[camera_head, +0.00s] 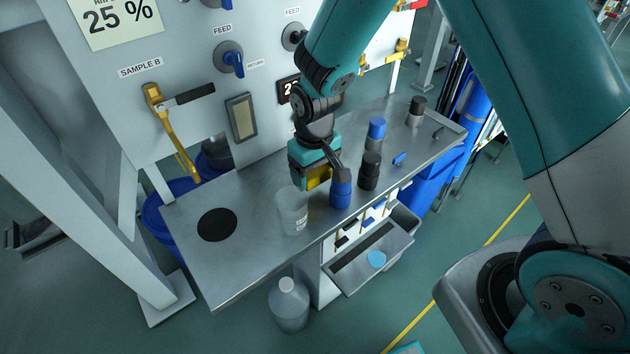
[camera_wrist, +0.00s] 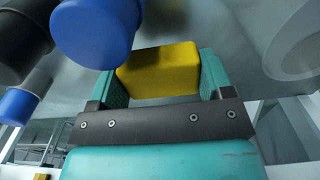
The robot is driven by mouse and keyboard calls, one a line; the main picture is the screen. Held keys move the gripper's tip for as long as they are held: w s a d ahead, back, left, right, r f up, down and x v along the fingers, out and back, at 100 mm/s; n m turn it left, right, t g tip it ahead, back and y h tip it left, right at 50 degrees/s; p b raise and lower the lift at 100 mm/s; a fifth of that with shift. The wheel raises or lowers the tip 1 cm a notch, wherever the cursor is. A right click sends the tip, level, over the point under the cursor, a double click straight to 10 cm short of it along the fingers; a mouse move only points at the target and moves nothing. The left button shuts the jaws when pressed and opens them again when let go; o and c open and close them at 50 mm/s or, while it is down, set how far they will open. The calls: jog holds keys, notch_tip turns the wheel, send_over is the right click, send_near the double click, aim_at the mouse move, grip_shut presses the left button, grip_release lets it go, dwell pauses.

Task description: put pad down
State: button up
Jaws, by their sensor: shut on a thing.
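The pad is a yellow block (camera_wrist: 158,70) held between the two teal fingers of my gripper (camera_wrist: 157,80) in the wrist view. In the head view my gripper (camera_head: 314,172) is over the middle of the metal bench (camera_head: 255,258), and a yellow side of the pad (camera_head: 319,178) shows below it. The fingers hide part of the pad. I cannot tell whether the pad touches the bench top.
A clear beaker (camera_head: 292,212) stands close left of my gripper. A blue bottle (camera_head: 341,190) and a black bottle (camera_head: 370,171) stand close right. A round black mat (camera_head: 217,225) lies at the left, with bare bench around it. The panel (camera_head: 190,60) rises behind.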

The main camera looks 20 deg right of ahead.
aim_at(315, 192)
jog(key=shift+f, duration=1.8)
jog(key=shift+f, duration=0.1)
jog(key=o, duration=0.9)
